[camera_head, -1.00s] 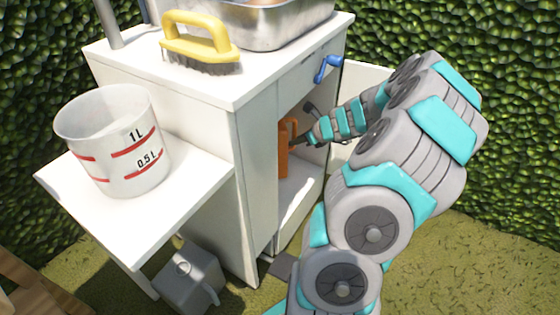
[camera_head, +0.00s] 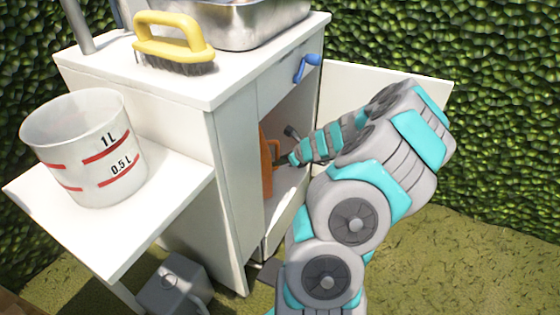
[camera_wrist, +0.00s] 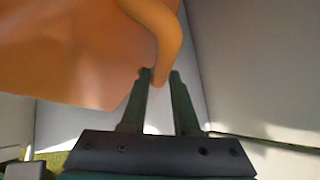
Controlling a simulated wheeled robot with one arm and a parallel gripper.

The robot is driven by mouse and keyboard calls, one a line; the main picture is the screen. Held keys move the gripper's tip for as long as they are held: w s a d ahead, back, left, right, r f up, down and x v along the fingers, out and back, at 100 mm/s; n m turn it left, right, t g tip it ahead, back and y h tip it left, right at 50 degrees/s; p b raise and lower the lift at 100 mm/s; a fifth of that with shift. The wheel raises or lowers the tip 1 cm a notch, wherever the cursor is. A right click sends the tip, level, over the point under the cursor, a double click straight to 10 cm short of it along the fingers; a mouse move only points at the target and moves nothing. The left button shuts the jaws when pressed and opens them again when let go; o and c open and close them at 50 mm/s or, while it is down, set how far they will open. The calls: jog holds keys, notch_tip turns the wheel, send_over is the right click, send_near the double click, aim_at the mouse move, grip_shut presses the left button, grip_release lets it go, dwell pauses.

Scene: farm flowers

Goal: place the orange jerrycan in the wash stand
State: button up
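The orange jerrycan (camera_head: 266,166) is inside the open lower compartment of the white wash stand (camera_head: 228,190), close behind its left side wall. It looks upright; I cannot tell whether its base rests on the compartment floor. My gripper (camera_head: 279,158) reaches in from the right at the jerrycan's upper part. In the wrist view the jerrycan (camera_wrist: 70,50) fills the upper left, and its curved handle (camera_wrist: 165,45) comes down between the fingertips of my gripper (camera_wrist: 160,73). The fingers are close together around the handle. The left wall hides part of the jerrycan.
The open white door (camera_head: 385,85) stands behind my arm. A yellow brush (camera_head: 172,38) and a metal basin (camera_head: 235,28) are on top. A measuring bucket (camera_head: 85,150) stands on the side shelf. A grey can (camera_head: 172,288) is below.

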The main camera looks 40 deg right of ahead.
jog(key=shift+o, duration=1.3)
jog(key=p+v, duration=0.2)
jog(key=v, duration=1)
